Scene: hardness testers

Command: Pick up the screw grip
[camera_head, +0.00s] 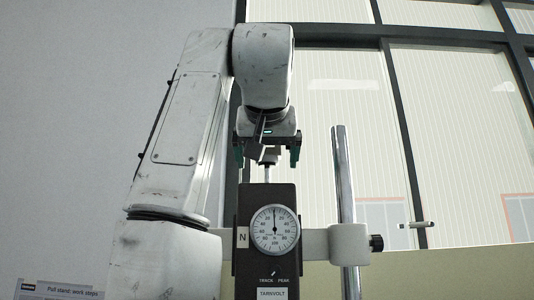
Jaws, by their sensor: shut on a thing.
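A small metal screw grip (270,157) shows above the black force gauge (264,197), in line with the thin shaft at its top. My gripper (266,155) points down over the gauge and is shut on the screw grip. Dark and green gripper parts show on both sides of it. The contact between fingers and grip is small and partly hidden. I cannot tell whether the screw grip is still joined to the shaft. The gauge has a round white dial (275,229) with its needle pointing up.
A side bracket (349,245) with a black knob (376,243) joins the gauge to an upright steel column (344,180) at the right. A work-steps sign (60,290) is at lower left. Tall windows stand behind.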

